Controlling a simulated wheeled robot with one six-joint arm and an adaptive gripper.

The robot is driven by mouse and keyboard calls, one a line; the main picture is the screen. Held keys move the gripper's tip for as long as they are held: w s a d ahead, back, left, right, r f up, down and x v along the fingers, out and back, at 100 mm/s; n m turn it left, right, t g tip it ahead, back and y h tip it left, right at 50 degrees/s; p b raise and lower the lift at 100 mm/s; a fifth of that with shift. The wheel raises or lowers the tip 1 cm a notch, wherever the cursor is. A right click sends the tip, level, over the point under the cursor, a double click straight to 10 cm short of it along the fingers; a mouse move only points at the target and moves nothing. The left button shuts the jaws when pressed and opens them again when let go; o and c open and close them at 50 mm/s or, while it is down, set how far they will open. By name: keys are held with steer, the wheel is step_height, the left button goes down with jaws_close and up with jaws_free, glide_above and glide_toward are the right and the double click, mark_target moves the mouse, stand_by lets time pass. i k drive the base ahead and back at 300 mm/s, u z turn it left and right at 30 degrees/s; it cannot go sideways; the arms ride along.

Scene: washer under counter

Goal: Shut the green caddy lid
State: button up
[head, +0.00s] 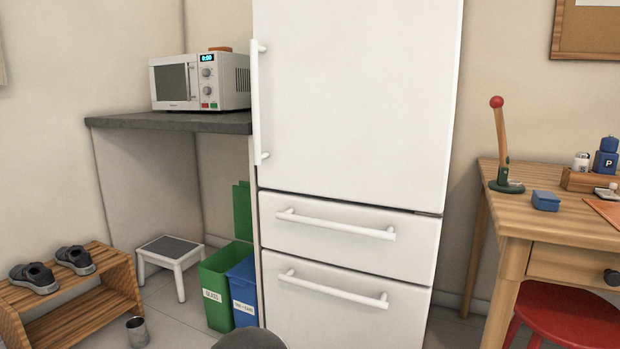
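The green caddy (216,302), labelled "GLASS", stands on the floor under the counter, just left of the fridge. Its green lid (242,211) stands upright at the back of the bin, so the caddy is open at the top. The lid's right edge is close to the fridge side in the picture. My gripper is not in view. A dark grey rounded shape at the bottom edge, in front of the bins, looks like part of my arm.
A blue bin (243,292) stands tight between the caddy and the white fridge (345,120). A white step stool (172,258) is behind left. A shoe rack (75,300) and a metal cup (137,331) are at lower left. The dark counter (170,122) overhangs the bins.

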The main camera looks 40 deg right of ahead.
mark_target(242, 196)
steer(key=z, duration=0.35)
steer(key=i, duration=1.15)
steer(key=u, duration=0.35)
